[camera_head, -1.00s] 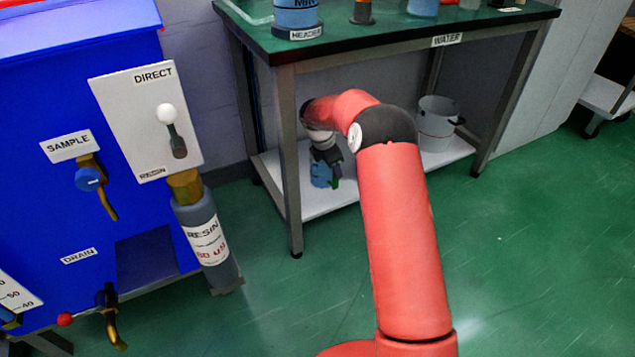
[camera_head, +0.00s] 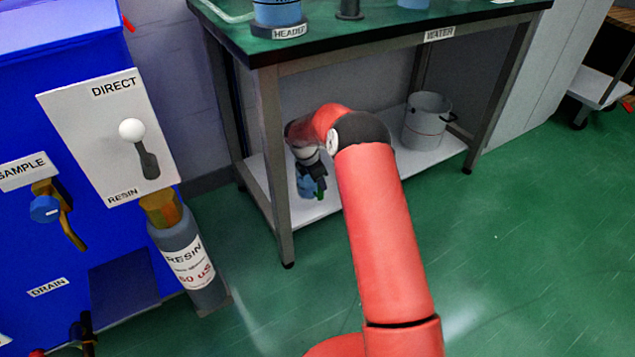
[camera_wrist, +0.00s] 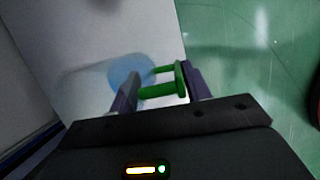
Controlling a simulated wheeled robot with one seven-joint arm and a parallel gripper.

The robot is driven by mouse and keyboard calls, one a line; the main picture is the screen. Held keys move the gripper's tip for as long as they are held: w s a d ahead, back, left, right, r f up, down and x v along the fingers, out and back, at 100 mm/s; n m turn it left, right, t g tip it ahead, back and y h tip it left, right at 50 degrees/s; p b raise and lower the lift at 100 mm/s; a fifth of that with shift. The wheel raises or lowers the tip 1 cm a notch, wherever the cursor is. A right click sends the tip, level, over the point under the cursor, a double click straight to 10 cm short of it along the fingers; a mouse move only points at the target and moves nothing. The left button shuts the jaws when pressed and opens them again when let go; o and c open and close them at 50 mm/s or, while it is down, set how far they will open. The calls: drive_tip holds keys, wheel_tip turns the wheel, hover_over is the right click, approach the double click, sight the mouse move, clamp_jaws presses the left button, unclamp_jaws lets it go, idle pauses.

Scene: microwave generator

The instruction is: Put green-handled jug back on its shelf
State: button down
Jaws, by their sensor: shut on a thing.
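The green-handled jug (camera_head: 305,186) is a small blue vessel low over the white lower shelf (camera_head: 310,212) of the bench. In the wrist view its green handle (camera_wrist: 165,90) is between my fingers, and its blue body (camera_wrist: 130,70) is just beyond them. My gripper (camera_head: 316,186) is shut on the handle; in the wrist view my gripper (camera_wrist: 162,88) shows both fingers beside it. A soft shadow lies left of the jug on the white shelf. I cannot tell whether its base touches the shelf.
The bench's front leg (camera_head: 277,165) is left of the jug, and the green top (camera_head: 345,32) is above. The blue cabinet (camera_head: 60,120) and resin bottle (camera_head: 190,255) are at left.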

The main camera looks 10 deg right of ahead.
drive_tip(key=shift+f, duration=0.75)
drive_tip(key=c, duration=0.7)
unclamp_jaws()
drive_tip(key=shift+o, duration=0.2)
drive_tip(key=w+p+v, duration=0.1)
drive_tip(key=v, duration=0.6)
drive_tip(key=shift+s+r, duration=0.35)
drive_tip(key=shift+s, duration=0.2)
